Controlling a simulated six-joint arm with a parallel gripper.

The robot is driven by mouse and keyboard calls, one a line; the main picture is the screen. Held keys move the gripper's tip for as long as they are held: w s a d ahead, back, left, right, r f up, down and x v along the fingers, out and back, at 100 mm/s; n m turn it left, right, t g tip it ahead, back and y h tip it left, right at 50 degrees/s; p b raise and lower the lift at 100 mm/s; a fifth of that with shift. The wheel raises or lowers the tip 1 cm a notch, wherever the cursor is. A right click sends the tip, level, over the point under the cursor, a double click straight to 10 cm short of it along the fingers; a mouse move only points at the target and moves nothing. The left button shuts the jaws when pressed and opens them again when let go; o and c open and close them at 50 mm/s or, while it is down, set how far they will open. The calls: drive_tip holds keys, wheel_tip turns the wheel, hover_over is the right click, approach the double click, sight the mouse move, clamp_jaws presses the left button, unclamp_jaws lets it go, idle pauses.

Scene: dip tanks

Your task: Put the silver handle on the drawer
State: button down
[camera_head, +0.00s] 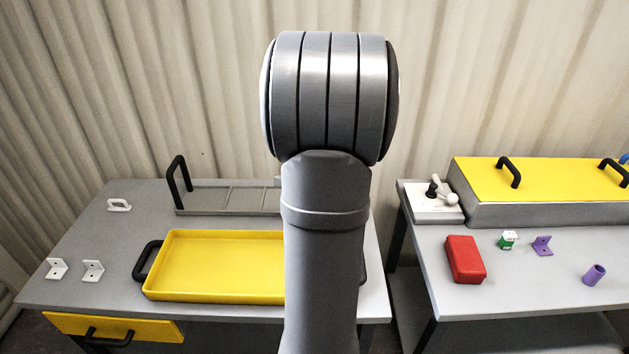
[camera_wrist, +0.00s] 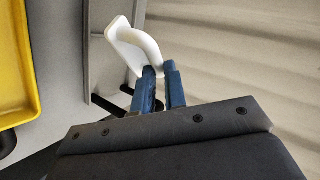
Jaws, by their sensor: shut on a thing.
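My gripper (camera_wrist: 159,74) has blue fingers, shut on a pale, near-white handle (camera_wrist: 133,42) with a curved bar and a flat plate. The handle is held out past the fingertips. No clearly silver handle shows, and I cannot tell whether this pale one is it. In the head view my arm hides the gripper and what it holds. The yellow drawer front (camera_head: 65,323) is under the left table's front edge, with a black handle (camera_head: 109,338) on it. Another white handle (camera_head: 119,205) lies at the table's back left.
The left table holds a yellow tray (camera_head: 215,292), a grey rack (camera_head: 230,211) with a black handle, and two white brackets (camera_head: 56,268) (camera_head: 93,270). The right table has a yellow-lidded tank (camera_head: 540,176), a red block (camera_head: 465,259) and small parts. A gap separates the tables.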

drive_tip(key=w+a+r+n+g+y, duration=0.1)
drive_tip(key=w+a+n+g+y, duration=0.25)
drive_tip(key=a, duration=1.45)
drive_tip(key=w+a+r+n+g+y, duration=0.15)
drive_tip(key=w+a+n, duration=0.3)
drive_tip(key=a, duration=1.45)
drive_tip(key=s+a+f+n+g+y, duration=0.15)
drive_tip(key=s+a, duration=0.25)
drive_tip(key=a, duration=0.5)
drive_tip(key=s+a+f+n+g, duration=0.15)
drive_tip(key=s+a, duration=0.25)
drive_tip(key=a, duration=0.5)
drive_tip(key=s+a+n+g+y, duration=0.15)
drive_tip(key=s+a, duration=0.25)
drive_tip(key=a, duration=0.6)
drive_tip(key=shift+h, duration=0.6)
drive_tip(key=shift+w+d+f, duration=0.1)
drive_tip(key=shift+d+f, duration=0.05)
drive_tip(key=shift+f, duration=2.4)
drive_tip(key=shift+w+d+f, duration=0.1)
drive_tip(key=shift+d+f, duration=0.05)
drive_tip(key=shift+f, duration=2.4)
drive_tip(key=shift+d+f, duration=0.15)
drive_tip(key=shift+f, duration=2.4)
drive_tip(key=shift+f, duration=0.65)
drive_tip(key=c, duration=1.4)
unclamp_jaws()
